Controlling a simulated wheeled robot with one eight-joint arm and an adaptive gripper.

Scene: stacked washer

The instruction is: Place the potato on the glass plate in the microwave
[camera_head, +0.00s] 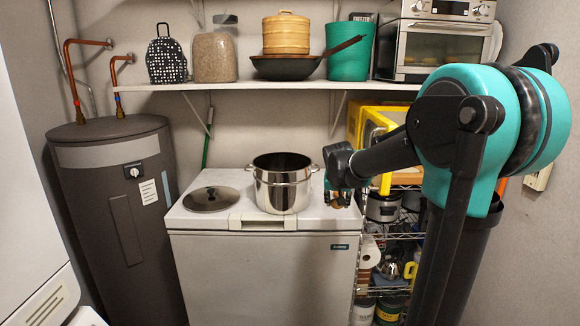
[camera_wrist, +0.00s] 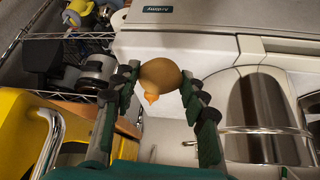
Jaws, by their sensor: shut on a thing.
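The potato (camera_wrist: 160,76) is brown and rounded, with a small orange bump. In the wrist view my gripper (camera_wrist: 158,85) is shut on it, with a dark finger on either side. A yellow body with a metal handle (camera_wrist: 48,140) shows at left in the wrist view. I cannot see the glass plate.
The steel pot (camera_head: 282,190) and a lid (camera_head: 211,198) stand on the white chest (camera_head: 262,270). A wire rack (camera_head: 405,232) with several items is right of it. A shelf (camera_head: 240,87) with a pan and toaster oven runs above. A grey tank (camera_head: 118,215) is at left.

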